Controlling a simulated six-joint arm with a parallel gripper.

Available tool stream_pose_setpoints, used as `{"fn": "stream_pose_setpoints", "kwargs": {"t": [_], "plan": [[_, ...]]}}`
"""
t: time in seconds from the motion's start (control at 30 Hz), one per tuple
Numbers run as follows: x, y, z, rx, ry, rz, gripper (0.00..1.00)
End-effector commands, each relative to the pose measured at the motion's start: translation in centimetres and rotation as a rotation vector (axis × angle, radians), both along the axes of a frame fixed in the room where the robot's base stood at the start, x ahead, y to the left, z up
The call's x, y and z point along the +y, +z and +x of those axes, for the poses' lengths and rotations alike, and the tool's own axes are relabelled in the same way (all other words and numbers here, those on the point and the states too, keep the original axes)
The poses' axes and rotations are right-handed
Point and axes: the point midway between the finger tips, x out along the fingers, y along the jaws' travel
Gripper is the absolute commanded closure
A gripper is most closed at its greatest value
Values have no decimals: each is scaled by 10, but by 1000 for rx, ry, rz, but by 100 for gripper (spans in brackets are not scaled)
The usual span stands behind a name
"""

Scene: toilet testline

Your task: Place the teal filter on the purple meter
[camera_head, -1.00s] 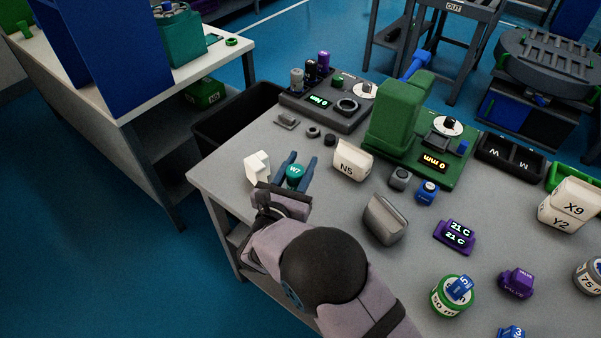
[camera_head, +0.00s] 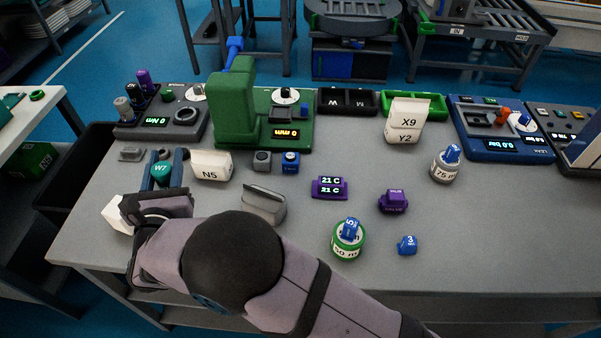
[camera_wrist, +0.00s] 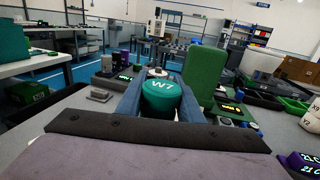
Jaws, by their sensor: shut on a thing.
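The teal filter marked W7 (camera_head: 160,170) is held between the two blue-grey fingers of my gripper (camera_head: 163,168). The wrist view also shows the teal filter (camera_wrist: 161,95) upright between the fingers, label facing me. I cannot tell its exact height above the table. The purple meter (camera_head: 329,188) is a small box with two green "21 C" readouts, lying on the table's middle, to the right of my gripper. Its corner also shows at the lower right of the wrist view (camera_wrist: 300,162).
A white block (camera_head: 117,214) is at the left. The green press (camera_head: 236,110) rises behind. Bare table surrounds the meter.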

Motion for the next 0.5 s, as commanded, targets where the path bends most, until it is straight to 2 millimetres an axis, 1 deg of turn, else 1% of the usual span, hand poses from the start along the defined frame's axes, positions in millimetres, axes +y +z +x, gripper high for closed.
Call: {"fn": "stream_pose_setpoints", "kwargs": {"t": [0.03, 0.17, 0.2, 0.27, 0.3, 0.37, 0.4, 0.47, 0.5], "plan": [[-11, 9, 14, -1, -30, 2, 90], [-46, 25, 52, -1, -115, 2, 90], [-59, 30, 65, -1, -144, 2, 90], [-81, 37, 83, -1, -191, 2, 90], [-96, 40, 95, 0, -222, 0, 90], [-121, 44, 110, 0, -270, -1, 90], [-138, 47, 120, -1, -301, -1, 90], [-165, 48, 132, 0, -350, -1, 90], [-183, 49, 139, 0, -383, -2, 90]]}}
